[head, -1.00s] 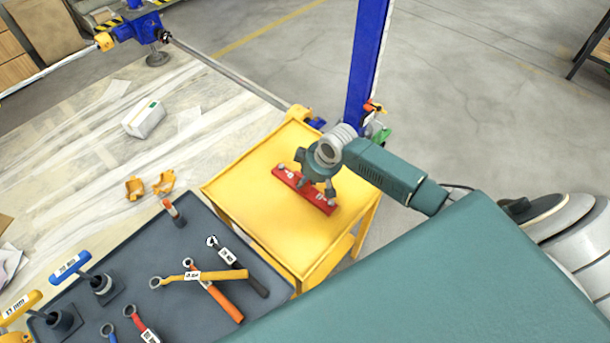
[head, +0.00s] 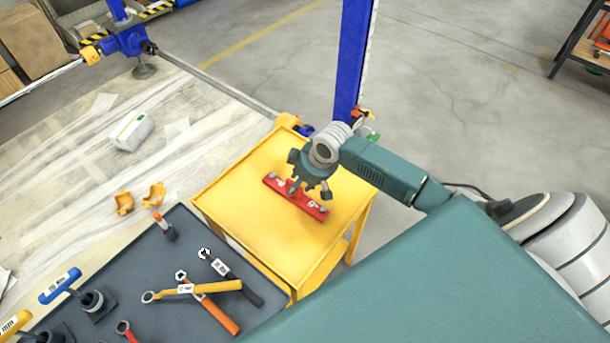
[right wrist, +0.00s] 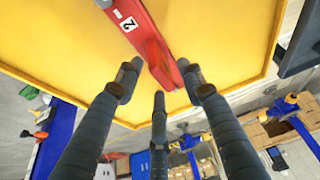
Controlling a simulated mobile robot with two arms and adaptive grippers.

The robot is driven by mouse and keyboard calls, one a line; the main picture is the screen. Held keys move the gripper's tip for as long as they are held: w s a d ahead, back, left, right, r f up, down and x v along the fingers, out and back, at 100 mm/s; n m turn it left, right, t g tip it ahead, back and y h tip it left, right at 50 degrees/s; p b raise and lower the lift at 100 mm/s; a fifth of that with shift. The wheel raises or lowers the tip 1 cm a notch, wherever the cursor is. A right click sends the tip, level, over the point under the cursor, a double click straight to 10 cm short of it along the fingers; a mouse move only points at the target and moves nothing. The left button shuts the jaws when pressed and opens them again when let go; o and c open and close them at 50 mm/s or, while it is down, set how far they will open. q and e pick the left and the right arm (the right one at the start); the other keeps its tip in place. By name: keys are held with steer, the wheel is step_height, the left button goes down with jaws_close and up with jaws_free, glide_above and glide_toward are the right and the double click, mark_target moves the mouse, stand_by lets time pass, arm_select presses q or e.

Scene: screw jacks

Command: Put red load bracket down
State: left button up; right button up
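The red load bracket (head: 295,197) lies flat on the yellow cart top (head: 240,190). It also shows in the right wrist view (right wrist: 148,35), with a white label reading "2" and a raised middle part. My right gripper (head: 310,192) is just above the bracket, and its dark fingers are spread. In the right wrist view the fingertips (right wrist: 160,90) are apart, just short of the bracket's raised part, with nothing gripped between them. The gripper hides part of the bracket in the head view. My left gripper is not in view.
A dark tool table (head: 130,245) with wrenches (head: 200,287) stands beside the cart at the lower left. A blue post (head: 354,60) rises behind the cart. The cart's left half is clear.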

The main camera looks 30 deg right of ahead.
steer(key=v, duration=0.8)
steer(key=shift+r, duration=0.15)
steer(key=shift+s, duration=0.1)
